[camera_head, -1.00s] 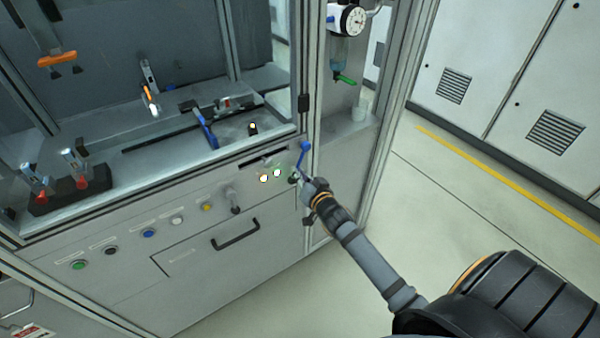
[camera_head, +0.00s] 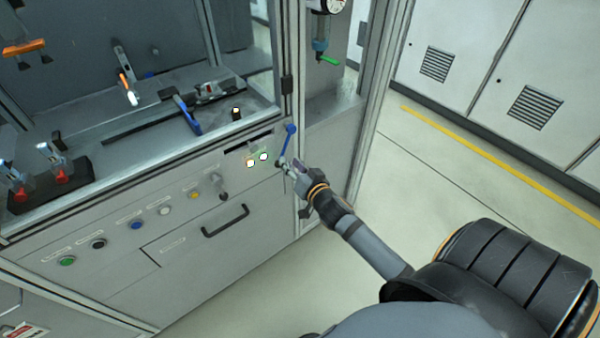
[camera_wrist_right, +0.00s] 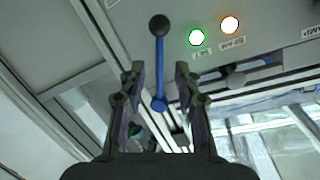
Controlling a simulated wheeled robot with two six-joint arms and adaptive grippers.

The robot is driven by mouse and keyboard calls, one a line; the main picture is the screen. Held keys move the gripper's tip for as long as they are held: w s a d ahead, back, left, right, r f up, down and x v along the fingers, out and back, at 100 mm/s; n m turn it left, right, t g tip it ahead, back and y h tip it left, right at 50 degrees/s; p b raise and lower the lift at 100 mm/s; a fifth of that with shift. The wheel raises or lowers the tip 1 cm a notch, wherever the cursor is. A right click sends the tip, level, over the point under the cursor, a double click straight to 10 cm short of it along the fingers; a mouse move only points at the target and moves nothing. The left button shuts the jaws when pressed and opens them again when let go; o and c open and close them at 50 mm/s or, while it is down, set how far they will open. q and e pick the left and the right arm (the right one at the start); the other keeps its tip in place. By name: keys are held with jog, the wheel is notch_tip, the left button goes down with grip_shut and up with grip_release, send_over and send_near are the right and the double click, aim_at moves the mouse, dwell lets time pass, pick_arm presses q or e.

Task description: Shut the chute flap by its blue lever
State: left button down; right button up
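The blue lever (camera_head: 287,145) stands on the cabinet's front panel near its right corner, tilted slightly right of upright in the head view. In the right wrist view the lever (camera_wrist_right: 159,70) runs from a dark round end by the lights to a blue round end. My right gripper (camera_head: 287,167) is close to the lever's lower end in the head view. In the wrist view its fingers (camera_wrist_right: 160,75) are apart, with the blue end showing between them; I see no finger touching it. A dark slot (camera_head: 248,142) lies left of the lever; I cannot make out the flap clearly. My left gripper is out of view.
Green and orange lit lamps (camera_head: 257,159) sit left of the lever. A drawer handle (camera_head: 226,221) and several buttons (camera_head: 136,226) are further left. A cabinet frame post (camera_head: 368,120) rises at the right. The floor (camera_head: 440,185) to the right is clear.

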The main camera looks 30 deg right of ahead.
jog(key=s+r, duration=0.1)
jog(key=s, duration=0.6)
jog(key=shift+s+a+r, duration=0.2)
jog(key=shift+s+a, duration=0.05)
jog(key=shift+s, duration=0.1)
jog(key=shift+d+f, duration=0.1)
jog(key=shift+f, duration=0.05)
jog(key=s+d+f+n+g+h+p, duration=0.1)
jog(key=s+d+f+g+p, duration=0.15)
jog(key=f, duration=0.55)
jog(key=s+d+f+g+p, duration=0.1)
jog(key=s+d+f+g, duration=0.15)
jog(key=f, duration=0.55)
jog(key=s+d+f+n+g+h+p, duration=0.1)
jog(key=s+d+f+g+p, duration=0.15)
jog(key=f, duration=0.65)
jog(key=s+a+f+n+g+p, duration=0.1)
jog(key=s+a+f+g, duration=0.1)
jog(key=s+f, duration=0.3)
jog(key=s+a+f+n+g+y+p, duration=0.1)
jog(key=s+f, duration=0.5)
jog(key=s, duration=0.8)
jog(key=s+a+f+n+g+y+p, duration=0.1)
jog(key=s+a+f+g, duration=0.3)
jog(key=s, duration=0.5)
notch_tip(320, 180, down, 2)
jog(key=shift+s+a+f+n+p, duration=0.15)
jog(key=shift+a+n+p, duration=0.45)
jog(key=shift+a+p, duration=0.1)
